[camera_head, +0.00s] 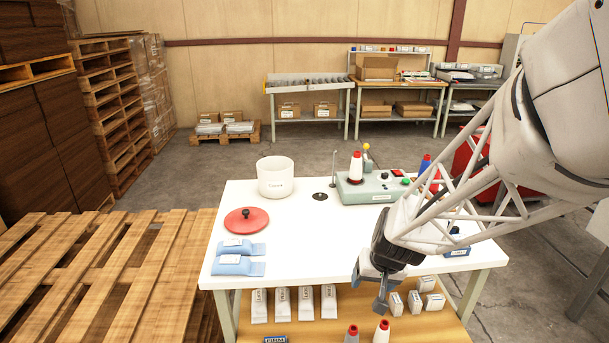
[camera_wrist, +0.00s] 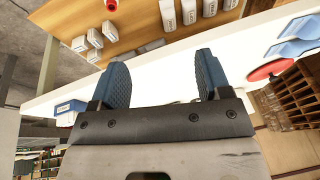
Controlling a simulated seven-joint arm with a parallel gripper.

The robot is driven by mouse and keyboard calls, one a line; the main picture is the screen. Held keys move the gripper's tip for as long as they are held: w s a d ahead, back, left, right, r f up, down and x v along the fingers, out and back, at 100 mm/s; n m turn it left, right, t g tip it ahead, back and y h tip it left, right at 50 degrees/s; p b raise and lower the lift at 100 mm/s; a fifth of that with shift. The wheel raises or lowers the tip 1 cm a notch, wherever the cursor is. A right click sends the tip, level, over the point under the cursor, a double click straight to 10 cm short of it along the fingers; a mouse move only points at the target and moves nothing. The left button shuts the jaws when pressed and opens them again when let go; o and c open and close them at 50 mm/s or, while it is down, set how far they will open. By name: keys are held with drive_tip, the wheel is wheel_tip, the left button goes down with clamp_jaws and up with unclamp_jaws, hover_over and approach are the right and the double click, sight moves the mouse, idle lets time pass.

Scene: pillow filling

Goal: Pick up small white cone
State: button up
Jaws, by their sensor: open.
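A small white cone with a red top (camera_head: 381,333) stands on the wooden lower shelf at the bottom edge of the head view, cut off by the frame. A greyer cone with a red top (camera_head: 352,335) stands just left of it. A larger white cone with a red top (camera_head: 356,169) stands on the green machine. My gripper (camera_head: 373,290) is at the table's front edge, above and behind the shelf cones, open and empty. Its two blue fingers are spread in the wrist view (camera_wrist: 160,78). A red tip (camera_wrist: 111,5) shows at that view's top edge, mostly cut off.
Several white pouches (camera_head: 281,303) and small white boxes (camera_head: 415,302) lie on the lower shelf (camera_head: 330,328). The white tabletop (camera_head: 310,235) above holds a white pot (camera_head: 276,178), a red lid (camera_head: 247,220), blue pouches (camera_head: 238,266) and the green machine (camera_head: 372,190). Its middle is clear.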

drive_tip(key=w+d+f+m, duration=0.1)
drive_tip(key=w+d+f, duration=0.15)
drive_tip(key=f, duration=0.35)
drive_tip(key=w+d+f, duration=0.2)
drive_tip(key=w+f, duration=0.2)
drive_tip(key=f, duration=0.2)
drive_tip(key=m+h, duration=0.2)
drive_tip(key=h, duration=0.1)
hover_over(384, 328)
drive_tip(key=f, duration=1.4)
drive_tip(key=shift+s+f, duration=0.1)
drive_tip(key=shift+s, duration=0.15)
drive_tip(key=shift+f+g, duration=0.15)
drive_tip(key=shift+g, duration=0.15)
drive_tip(key=shift+x, duration=1.15)
drive_tip(key=shift+w+f, duration=0.1)
drive_tip(key=shift+f, duration=0.05)
drive_tip(key=shift+x, duration=2.45)
drive_tip(key=shift+w+a, duration=0.1)
drive_tip(key=shift+w, duration=0.05)
drive_tip(key=shift+c, duration=0.5)
drive_tip(key=c, duration=0.9)
